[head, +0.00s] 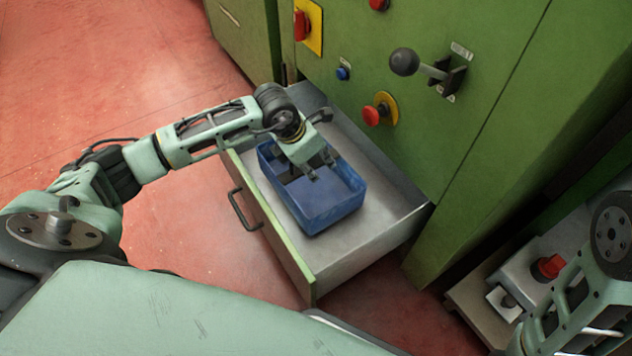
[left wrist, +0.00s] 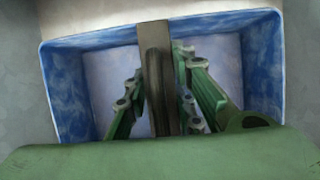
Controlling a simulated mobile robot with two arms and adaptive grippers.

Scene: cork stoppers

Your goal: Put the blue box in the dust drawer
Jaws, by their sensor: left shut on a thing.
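The blue box (head: 330,208) is an open-topped tray inside the open dust drawer (head: 388,200) of the green machine. My left gripper (head: 322,168) reaches down into the box from above and is shut on it. In the left wrist view the box (left wrist: 262,62) surrounds the gripper fingers (left wrist: 160,95), which sit either side of a dark strip like a handle across the box. I cannot tell whether the box's underside touches the drawer floor. My right arm shows at the right edge of the head view, but its gripper is not in view.
The drawer's green front with a dark handle (head: 243,210) faces left. The green machine (head: 480,120) rises behind, with a ball-topped lever (head: 405,62) and a red button (head: 372,115) above the drawer. Red floor (head: 120,60) is clear at left. Bare drawer floor shows right of the box.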

